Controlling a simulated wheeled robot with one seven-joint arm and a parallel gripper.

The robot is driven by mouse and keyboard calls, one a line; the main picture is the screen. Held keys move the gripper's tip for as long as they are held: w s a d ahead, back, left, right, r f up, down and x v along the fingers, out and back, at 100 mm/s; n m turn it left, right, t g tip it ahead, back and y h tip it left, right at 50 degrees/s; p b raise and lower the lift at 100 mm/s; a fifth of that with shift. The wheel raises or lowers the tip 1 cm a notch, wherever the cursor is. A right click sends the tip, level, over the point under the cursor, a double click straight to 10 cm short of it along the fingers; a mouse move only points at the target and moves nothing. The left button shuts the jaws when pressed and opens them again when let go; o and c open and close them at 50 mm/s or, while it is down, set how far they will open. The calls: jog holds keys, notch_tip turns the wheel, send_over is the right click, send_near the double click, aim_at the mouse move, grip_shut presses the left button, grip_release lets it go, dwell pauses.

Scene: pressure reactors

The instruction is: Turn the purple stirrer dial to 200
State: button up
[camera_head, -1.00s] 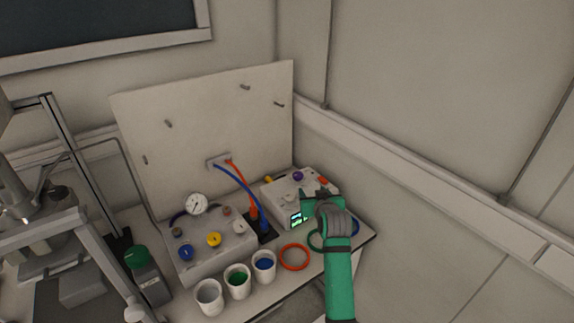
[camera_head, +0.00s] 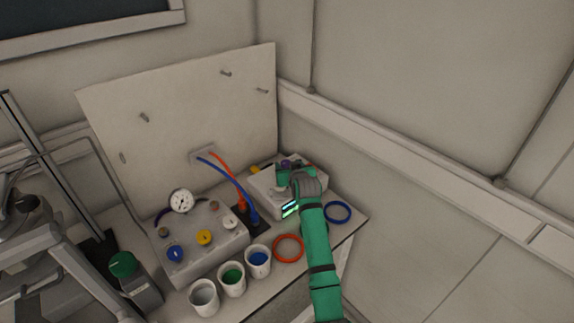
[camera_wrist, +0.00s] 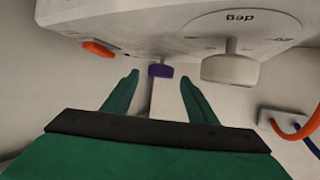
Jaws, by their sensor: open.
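The purple stirrer dial (camera_wrist: 160,70) shows in the wrist view as a small knob on the white control box (camera_wrist: 140,15). It lies in the picture between the two green fingers of my gripper (camera_wrist: 159,80), which are open; I cannot tell how deep they are around it, and no grip shows. In the head view my gripper (camera_head: 289,176) is over the right control box (camera_head: 262,190), and a bit of the purple dial (camera_head: 285,163) shows just behind it. A lit display (camera_head: 290,209) is on the box's front. The dial's setting is not readable.
Beside the dial in the wrist view are an orange knob (camera_wrist: 98,48) and a large pale dial (camera_wrist: 230,66). In the head view, an orange ring (camera_head: 288,236), a blue ring (camera_head: 337,203), cups (camera_head: 232,286) and a second control box (camera_head: 205,264) stand nearby.

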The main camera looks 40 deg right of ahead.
jog(key=shift+x, duration=1)
jog(key=shift+c, duration=0.4)
jog(key=c, duration=1)
